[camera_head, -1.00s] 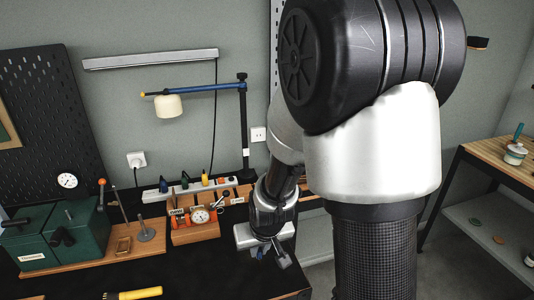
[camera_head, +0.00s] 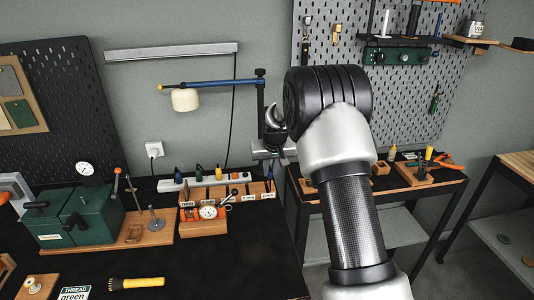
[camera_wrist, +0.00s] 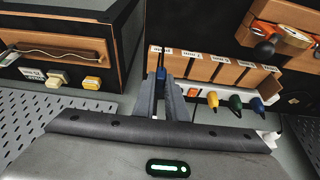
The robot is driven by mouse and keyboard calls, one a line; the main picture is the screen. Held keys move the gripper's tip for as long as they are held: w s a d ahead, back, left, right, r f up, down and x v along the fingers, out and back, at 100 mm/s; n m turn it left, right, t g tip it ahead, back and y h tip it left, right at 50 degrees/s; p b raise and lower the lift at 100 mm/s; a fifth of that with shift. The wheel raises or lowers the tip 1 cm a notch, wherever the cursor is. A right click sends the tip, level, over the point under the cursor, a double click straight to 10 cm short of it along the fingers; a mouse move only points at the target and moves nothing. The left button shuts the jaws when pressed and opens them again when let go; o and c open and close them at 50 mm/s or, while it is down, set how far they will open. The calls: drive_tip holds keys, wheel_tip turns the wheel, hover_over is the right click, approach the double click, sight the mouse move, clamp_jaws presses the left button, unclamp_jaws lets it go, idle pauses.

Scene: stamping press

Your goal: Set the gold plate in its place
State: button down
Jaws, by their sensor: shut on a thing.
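My gripper (camera_head: 272,150) is by the lamp post, beyond the right end of the black bench, and partly hidden by my arm. In the wrist view, my gripper (camera_wrist: 161,82) has its fingers close together. A thin dark blue thing (camera_wrist: 161,73) shows at the fingertips; I cannot tell whether it is held or lies behind them. I cannot make out a gold plate in the grip. At the far left of the head view, a tan board (camera_head: 28,88) on the black pegboard carries a grey plate and a green plate (camera_head: 20,113).
A green press (camera_head: 80,215) stands on the black bench (camera_head: 220,270). A wooden organiser (camera_head: 250,190) with labelled compartments lies under the fingers in the wrist view, beside yellow, green and blue handles. A desk lamp (camera_head: 185,99) and its post (camera_head: 260,110) stand close to my gripper.

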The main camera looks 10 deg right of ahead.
drive_tip(key=w+r, duration=0.1)
drive_tip(key=w, duration=0.5)
drive_tip(key=shift+r+p, duration=0.3)
drive_tip(key=shift+p, duration=0.05)
drive_tip(key=shift+f, duration=0.15)
drive_tip(key=shift+f+b, duration=1.6)
drive_tip(key=shift+f, duration=0.5)
drive_tip(key=shift+f+b, duration=0.15)
drive_tip(key=shift+b, duration=0.15)
drive_tip(key=shift+f+b, duration=1.45)
drive_tip(key=shift+f, duration=0.7)
drive_tip(key=c, duration=1.7)
unclamp_jaws()
